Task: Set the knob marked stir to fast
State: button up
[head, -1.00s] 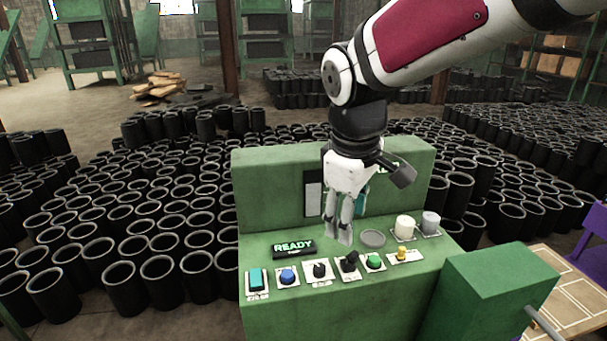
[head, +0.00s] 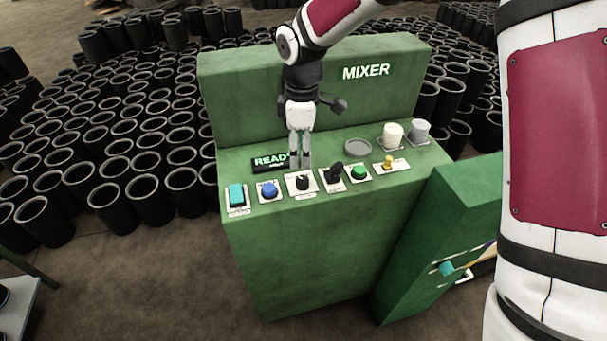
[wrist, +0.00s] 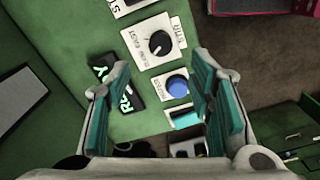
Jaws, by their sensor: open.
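The stir knob (head: 302,183) is a black dial on a white plate on the mixer's green panel, third from the left. In the wrist view the knob (wrist: 159,43) has a plate reading "STIR" and "SLOW FAST"; which word its pointer faces is too small to tell. My gripper (head: 300,165) points down by the knob, just behind it in the head view. In the wrist view my gripper (wrist: 160,64) is open and empty, its teal-padded fingers spread wide. The knob shows beyond and between the fingertips, apart from them.
A teal rocker (head: 237,195) and blue button (head: 269,190) are left of the knob. A black lever (head: 333,175), green button (head: 359,173) and yellow toggle (head: 388,162) are right. The READY display (head: 258,162) and upright MIXER panel (head: 400,85) stand behind.

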aim_at(302, 180)
notch_tip(302, 180, down, 9)
jog(key=shift+f+p, duration=0.1)
jog(key=shift+p, duration=0.45)
grip_shut()
